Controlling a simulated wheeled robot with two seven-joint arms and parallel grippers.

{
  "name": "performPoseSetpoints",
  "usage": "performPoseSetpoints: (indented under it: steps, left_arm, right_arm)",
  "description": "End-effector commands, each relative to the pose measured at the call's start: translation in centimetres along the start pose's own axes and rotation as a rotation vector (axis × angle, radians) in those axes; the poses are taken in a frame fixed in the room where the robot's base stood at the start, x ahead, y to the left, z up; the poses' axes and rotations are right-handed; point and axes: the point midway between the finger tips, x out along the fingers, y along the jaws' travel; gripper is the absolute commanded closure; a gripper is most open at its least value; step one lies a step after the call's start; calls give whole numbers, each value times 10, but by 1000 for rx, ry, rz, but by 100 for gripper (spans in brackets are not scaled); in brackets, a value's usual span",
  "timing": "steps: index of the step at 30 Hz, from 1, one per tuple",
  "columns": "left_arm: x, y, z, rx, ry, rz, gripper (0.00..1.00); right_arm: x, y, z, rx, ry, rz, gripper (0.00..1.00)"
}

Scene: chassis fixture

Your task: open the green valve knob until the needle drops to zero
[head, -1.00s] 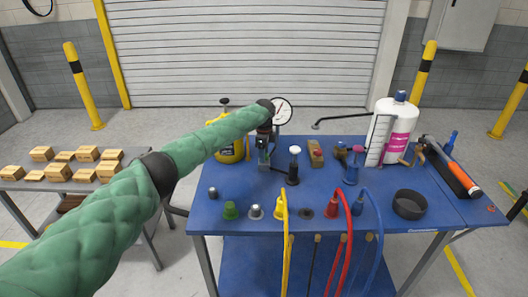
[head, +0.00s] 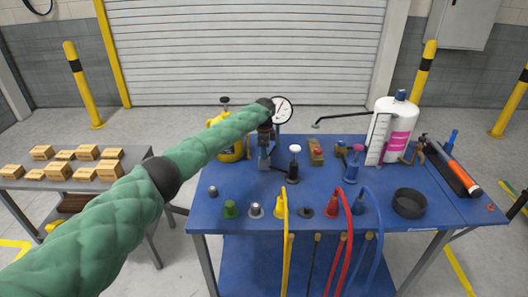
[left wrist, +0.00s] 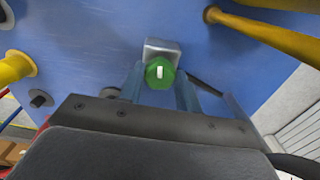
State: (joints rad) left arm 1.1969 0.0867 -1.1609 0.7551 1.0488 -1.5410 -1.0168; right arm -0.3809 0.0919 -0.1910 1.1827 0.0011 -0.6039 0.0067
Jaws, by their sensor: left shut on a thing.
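The green valve knob (left wrist: 160,73) shows in the left wrist view, with a pale mark on its face and a grey metal block (left wrist: 162,49) behind it. The two fingers of my left gripper (left wrist: 160,84) are on either side of the knob and shut on it. In the head view my left gripper (head: 264,151) points down at the back of the blue table and hides the knob. The round white gauge (head: 283,110) stands just behind it. Its needle shows, but its reading is too small to tell. My right gripper is out of view.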

Motion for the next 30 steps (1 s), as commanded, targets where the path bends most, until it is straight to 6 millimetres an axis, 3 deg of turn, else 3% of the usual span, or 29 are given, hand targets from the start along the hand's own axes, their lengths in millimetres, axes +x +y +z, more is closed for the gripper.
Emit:
performPoseSetpoints:
  steps: [17, 30]
  left_arm:
    - [-3, 1, -1, -538, 3, 0, 89]
    - [-4, 1, -2, -947, 3, 0, 89]
  right_arm:
    - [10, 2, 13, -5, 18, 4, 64]
    - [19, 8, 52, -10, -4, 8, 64]
